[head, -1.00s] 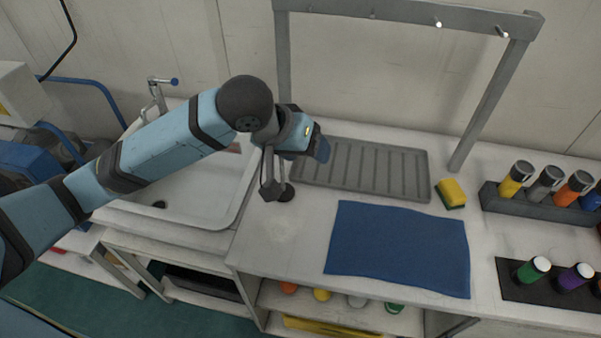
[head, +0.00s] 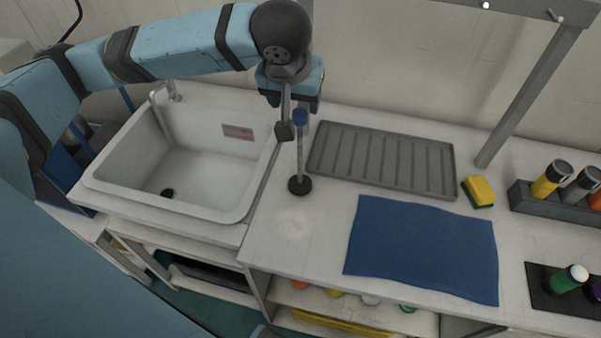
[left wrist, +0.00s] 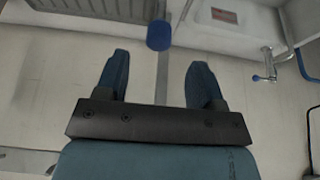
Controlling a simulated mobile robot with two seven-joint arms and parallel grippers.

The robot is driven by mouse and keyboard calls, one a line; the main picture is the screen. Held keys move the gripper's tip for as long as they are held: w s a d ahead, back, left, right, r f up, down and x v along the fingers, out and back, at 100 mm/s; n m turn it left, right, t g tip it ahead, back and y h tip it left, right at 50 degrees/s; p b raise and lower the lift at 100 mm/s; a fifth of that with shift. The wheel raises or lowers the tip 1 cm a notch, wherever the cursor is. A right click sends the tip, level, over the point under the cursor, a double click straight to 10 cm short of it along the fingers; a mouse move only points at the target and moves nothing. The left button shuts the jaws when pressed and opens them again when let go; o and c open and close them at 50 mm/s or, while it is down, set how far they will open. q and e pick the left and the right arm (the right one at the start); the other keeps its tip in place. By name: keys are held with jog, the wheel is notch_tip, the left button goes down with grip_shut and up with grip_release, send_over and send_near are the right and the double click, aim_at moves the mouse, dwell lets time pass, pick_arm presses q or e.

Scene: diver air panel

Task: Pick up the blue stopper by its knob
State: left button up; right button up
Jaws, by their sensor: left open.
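The blue stopper shows as a blue knob (head: 300,117) on top of a thin grey stem that stands upright on a round black base (head: 299,185), on the counter right of the sink. In the left wrist view the blue knob (left wrist: 159,35) lies beyond the fingertips, between their lines. My left gripper (head: 292,104) points down just above the knob in the head view. Its two dark blue fingers are apart (left wrist: 158,65), with nothing between them. The knob appears clear of both fingers. My right gripper is in no view.
The white sink (head: 110,180) is to the left. A grey ribbed tray (head: 330,165) lies close right of the stopper. A blue cloth (head: 420,245), a yellow sponge (head: 479,190) and a bottle rack (head: 535,203) are further right. The counter in front of the stopper is clear.

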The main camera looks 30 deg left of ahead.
aim_at(300, 111)
pick_arm(q)
jog(key=x, duration=0.6)
jog(key=shift+w+f, duration=0.15)
jog(key=shift+w, duration=0.3)
grip_shut()
